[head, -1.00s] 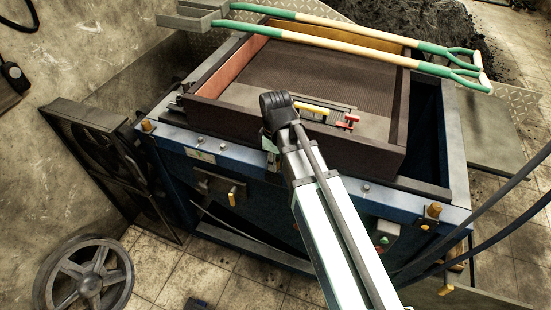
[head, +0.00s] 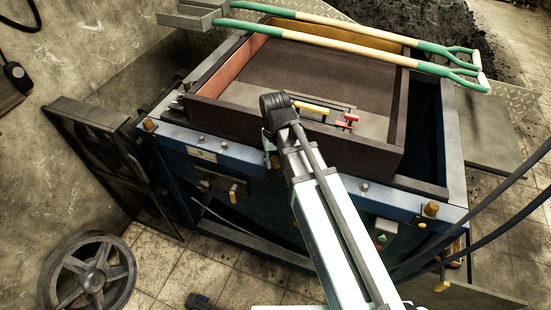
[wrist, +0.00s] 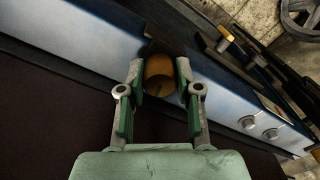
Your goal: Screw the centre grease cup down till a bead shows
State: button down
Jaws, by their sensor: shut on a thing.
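The centre grease cup (wrist: 160,76) is a brass-coloured round cap at the blue machine rail (wrist: 90,28). In the wrist view my gripper (wrist: 161,82) has its two green-padded fingers closed on either side of the cup. No bead of grease can be made out around it; its base is dark and partly hidden. In the head view my gripper (head: 268,143) is at the middle of the front rail, mostly behind my wrist, and the centre cup is hidden there. Similar brass cups show at the left end (head: 149,124) and the right end (head: 431,209) of the rail.
A dark moulding frame (head: 345,142) stands just behind the rail, with small yellow and red tools in it. Two long-handled tools (head: 330,39) lie across its back. Bolt heads (head: 365,186) stud the rail. A spoked wheel (head: 92,272) leans at lower left.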

aim_at(275, 159)
jog(key=shift+m, duration=0.9)
jog(key=c, duration=0.8)
grip_release()
jog(key=shift+r, duration=0.1)
notch_tip(275, 159, up, 12)
jog(key=shift+f, duration=0.1)
